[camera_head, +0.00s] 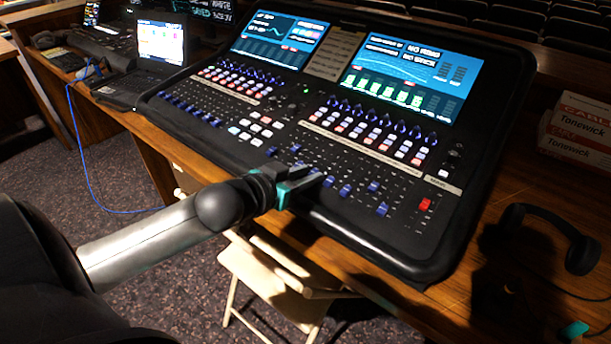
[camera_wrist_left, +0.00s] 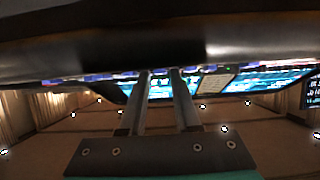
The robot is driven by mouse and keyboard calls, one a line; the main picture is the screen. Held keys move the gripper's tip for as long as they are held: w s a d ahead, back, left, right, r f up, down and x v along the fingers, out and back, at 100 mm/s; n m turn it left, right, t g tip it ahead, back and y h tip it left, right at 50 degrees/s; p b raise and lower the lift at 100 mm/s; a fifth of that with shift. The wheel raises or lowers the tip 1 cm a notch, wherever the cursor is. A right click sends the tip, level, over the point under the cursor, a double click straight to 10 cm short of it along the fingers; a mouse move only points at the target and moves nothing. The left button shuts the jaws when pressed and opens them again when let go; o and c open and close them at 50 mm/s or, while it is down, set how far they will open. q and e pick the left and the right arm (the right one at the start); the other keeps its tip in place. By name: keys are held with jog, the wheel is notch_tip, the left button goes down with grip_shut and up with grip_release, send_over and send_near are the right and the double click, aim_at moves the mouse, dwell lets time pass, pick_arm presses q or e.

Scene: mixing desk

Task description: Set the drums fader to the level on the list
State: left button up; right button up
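The mixing desk (camera_head: 300,130) is a black console with several rows of buttons and blue-capped faders. My left gripper (camera_head: 318,178) reaches in from the left, low over the front fader rows. A blue fader cap (camera_head: 328,181) shows right at its tips; I cannot tell whether they touch. In the left wrist view, the two fingers (camera_wrist_left: 158,72) stand apart with a narrow gap and nothing clearly between them. Which fader is the drums one is not readable.
A laptop (camera_head: 160,43) stands left of the desk, with a blue cable (camera_head: 82,150) hanging down. Headphones (camera_head: 580,250) and a white-red box (camera_head: 578,130) lie to the right. A folding chair (camera_head: 275,265) stands below the front edge. The wooden tabletop right of the console is partly free.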

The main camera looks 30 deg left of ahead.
pick_arm(q)
grip_shut()
dwell(0.3)
dwell(1.2)
